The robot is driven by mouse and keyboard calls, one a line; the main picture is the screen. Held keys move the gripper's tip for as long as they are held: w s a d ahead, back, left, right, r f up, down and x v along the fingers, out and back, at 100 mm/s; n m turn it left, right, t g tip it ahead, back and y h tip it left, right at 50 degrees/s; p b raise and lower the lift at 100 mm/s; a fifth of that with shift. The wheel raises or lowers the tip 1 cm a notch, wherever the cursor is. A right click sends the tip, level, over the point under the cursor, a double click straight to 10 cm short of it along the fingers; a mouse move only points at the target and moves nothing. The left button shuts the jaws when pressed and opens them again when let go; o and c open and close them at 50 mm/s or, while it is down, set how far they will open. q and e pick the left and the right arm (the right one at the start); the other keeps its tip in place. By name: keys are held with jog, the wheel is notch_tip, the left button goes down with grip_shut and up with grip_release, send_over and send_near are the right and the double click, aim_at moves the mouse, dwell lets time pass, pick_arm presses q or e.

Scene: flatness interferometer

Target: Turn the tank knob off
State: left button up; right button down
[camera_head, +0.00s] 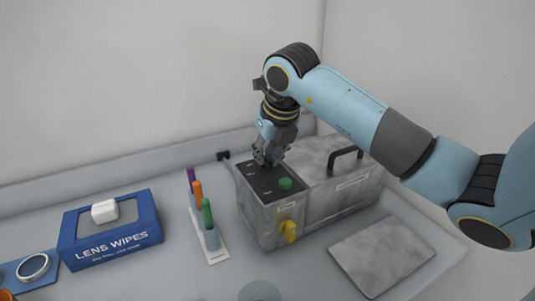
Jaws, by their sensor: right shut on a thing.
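The tank (270,217) is a grey metal box with a black control panel (246,178) on top. My right gripper (267,158) points down onto the back part of the panel. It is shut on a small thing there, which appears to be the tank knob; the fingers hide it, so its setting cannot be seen. My left gripper is not in view.
A longer grey case (340,199) with a black handle (345,158) adjoins the tank at right. A flat grey plate (382,255) lies in front of it. Left are a pen holder (212,240), a blue lens wipes box (112,240) and a round lens (33,267).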

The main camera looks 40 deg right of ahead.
jog(key=shift+f, duration=0.1)
jog(key=c, duration=1.3)
grip_release()
jog(key=shift+c, duration=0.2)
jog(key=shift+s+r, duration=0.1)
jog(key=shift+r, duration=0.3)
jog(key=v, duration=1.1)
jog(key=shift+a+r, duration=0.1)
